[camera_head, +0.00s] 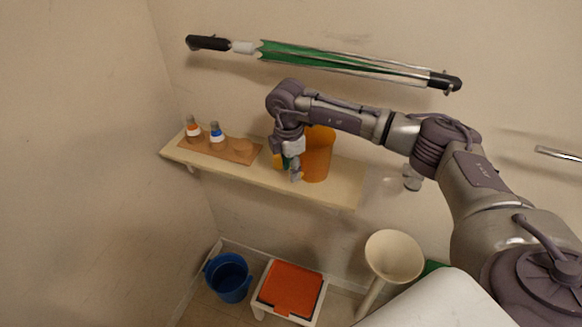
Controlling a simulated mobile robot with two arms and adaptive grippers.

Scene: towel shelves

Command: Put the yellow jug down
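The yellow jug (318,157), orange-yellow in this light, is upright at the right part of the wooden wall shelf (343,186). I cannot tell whether its base rests on the board. My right gripper (291,171) points down at the jug's left side, over a small yellow part that looks like its handle. The fingers are small and overlap this part, so I cannot see whether they are closed on it. My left gripper is out of view.
Two bottles with orange (193,130) and blue (216,134) labels stand on a wooden tray (231,155) at the shelf's left. Below are a blue bucket (228,278), a stool with an orange top (291,288) and a cream basin (394,256).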

